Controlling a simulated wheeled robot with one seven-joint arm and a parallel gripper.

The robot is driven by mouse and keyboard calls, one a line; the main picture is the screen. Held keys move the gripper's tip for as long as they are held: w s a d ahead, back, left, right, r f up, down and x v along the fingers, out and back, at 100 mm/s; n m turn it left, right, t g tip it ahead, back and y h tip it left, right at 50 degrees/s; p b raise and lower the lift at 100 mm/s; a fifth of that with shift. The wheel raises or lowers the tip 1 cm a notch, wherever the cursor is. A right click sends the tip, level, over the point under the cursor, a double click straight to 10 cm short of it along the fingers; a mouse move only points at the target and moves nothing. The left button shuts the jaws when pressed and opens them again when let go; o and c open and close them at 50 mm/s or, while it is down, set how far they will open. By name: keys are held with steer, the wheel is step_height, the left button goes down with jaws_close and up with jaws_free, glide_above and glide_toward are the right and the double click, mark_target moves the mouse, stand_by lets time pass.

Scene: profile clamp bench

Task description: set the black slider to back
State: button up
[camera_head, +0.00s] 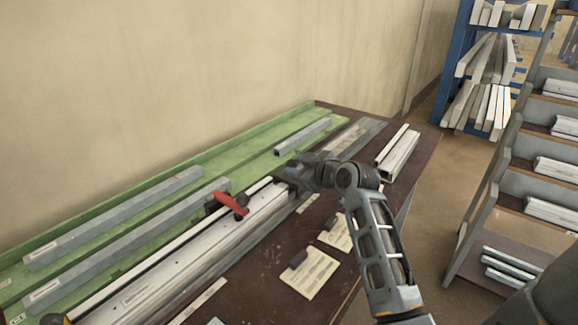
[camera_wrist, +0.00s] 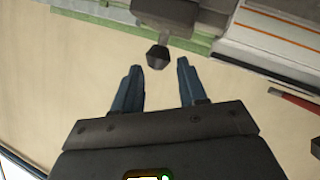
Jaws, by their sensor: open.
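A dark block with a short stem and a black knob (camera_wrist: 158,57) shows at the top of the wrist view; it looks like the black slider (camera_wrist: 172,9). My gripper (camera_wrist: 159,66) is open, with one blue finger on each side of the knob's line. The knob lies at about the level of the fingertips, and I cannot tell whether either finger touches it. In the head view my gripper (camera_head: 289,171) is at the far end of the pale profile rail (camera_head: 185,253), and it hides most of the slider there.
A red-handled clamp (camera_head: 231,204) sits on the rail, left of my gripper. A green tray (camera_head: 120,192) with grey bars runs along the wall. Pale profiles (camera_head: 397,155) lie at the far end. Racks stand right.

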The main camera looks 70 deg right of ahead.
mark_target(293, 165)
steer(key=shift+x, duration=2.3)
jaws_close()
